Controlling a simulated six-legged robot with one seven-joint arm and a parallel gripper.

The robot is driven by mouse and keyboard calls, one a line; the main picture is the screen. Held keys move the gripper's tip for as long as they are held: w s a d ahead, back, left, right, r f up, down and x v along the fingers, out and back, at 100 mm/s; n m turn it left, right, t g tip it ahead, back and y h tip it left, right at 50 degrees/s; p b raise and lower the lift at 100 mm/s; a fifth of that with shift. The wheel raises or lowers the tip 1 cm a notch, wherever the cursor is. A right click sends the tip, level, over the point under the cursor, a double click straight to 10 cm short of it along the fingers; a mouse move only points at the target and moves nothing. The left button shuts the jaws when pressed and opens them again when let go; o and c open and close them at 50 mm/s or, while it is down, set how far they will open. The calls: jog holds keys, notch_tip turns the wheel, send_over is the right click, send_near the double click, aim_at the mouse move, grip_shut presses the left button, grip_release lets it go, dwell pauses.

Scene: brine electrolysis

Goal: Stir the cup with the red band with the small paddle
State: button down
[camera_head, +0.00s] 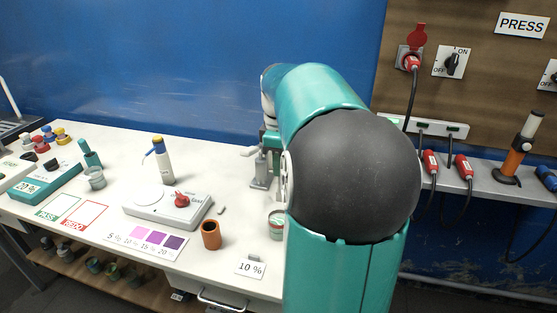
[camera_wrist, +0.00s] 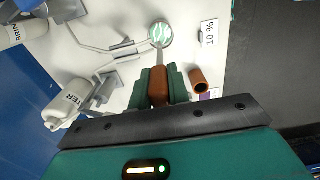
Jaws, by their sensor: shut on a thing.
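My gripper (camera_wrist: 158,72) is shut on the brown handle of the small paddle (camera_wrist: 158,88) in the wrist view. The paddle's thin metal shaft points away from the jaws to a round cup (camera_wrist: 166,29). The shaft's end overlaps the cup's mouth; I cannot tell how deep it reaches. The cup shows green and white inside. In the head view a small cup (camera_head: 276,228) stands just left of my arm, partly hidden by it. I cannot clearly make out a red band on it.
A brown-orange open holder (camera_head: 211,235) and a "10 %" card (camera_head: 250,268) stand near the cup. A white device with a red knob (camera_head: 181,200) and a water bottle (camera_head: 163,160) are to the left. Metal stands (camera_wrist: 105,82) crowd the cup's left in the wrist view.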

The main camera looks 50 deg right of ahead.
jog(key=shift+w+a+f, duration=0.1)
jog(key=shift+f, duration=0.05)
jog(key=shift+s+f, duration=0.15)
jog(key=shift+s, duration=0.1)
jog(key=shift+w+f, duration=0.2)
jog(key=shift+f, duration=0.45)
jog(key=shift+s+f, duration=0.2)
jog(key=shift+f, duration=0.35)
jog(key=shift+w+f, duration=0.2)
jog(key=shift+f, duration=4.35)
jog(key=shift+s+a, duration=0.1)
